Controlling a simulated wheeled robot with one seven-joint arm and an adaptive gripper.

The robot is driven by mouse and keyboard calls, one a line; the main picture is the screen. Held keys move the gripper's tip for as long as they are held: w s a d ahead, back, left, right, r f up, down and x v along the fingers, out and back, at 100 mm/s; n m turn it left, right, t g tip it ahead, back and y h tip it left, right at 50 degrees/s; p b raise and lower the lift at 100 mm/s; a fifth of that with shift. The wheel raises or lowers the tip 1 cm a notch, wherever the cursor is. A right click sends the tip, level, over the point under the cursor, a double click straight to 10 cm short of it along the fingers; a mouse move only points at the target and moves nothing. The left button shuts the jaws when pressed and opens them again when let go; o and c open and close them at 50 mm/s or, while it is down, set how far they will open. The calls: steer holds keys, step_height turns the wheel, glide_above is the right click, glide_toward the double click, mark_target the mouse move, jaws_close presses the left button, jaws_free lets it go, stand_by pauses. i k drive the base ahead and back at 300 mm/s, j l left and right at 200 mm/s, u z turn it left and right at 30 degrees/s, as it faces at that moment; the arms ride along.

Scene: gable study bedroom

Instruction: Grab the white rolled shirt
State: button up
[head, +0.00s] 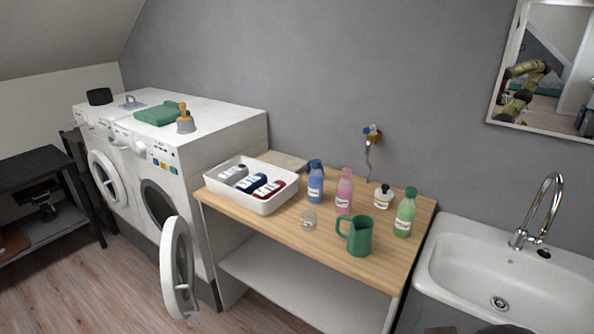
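A white tray (229,199) stands on the left end of the wooden-topped table. In it lie rolled cloths with pale bands or labels: a light grey-white roll (233,174) at the left, a navy roll (252,183) in the middle and a dark red roll (270,192) at the right. The light roll is the only whitish one, and it lies against the tray's left part, partly behind the front wall. My gripper is not directly in view. The mirror shows part of a yellowish arm, too small to read.
An open washer door (178,268) juts out at the left. A sink (470,262) is right.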

mark_target(235, 174)
steer(key=i+j+z, duration=0.15)
steer(key=j+z, duration=0.25)
steer(key=i+j+z, duration=0.1)
steer(key=j+z, duration=0.25)
steer(key=j, duration=0.15)
steer(key=j+z, duration=0.4)
steer(key=j, duration=3.95)
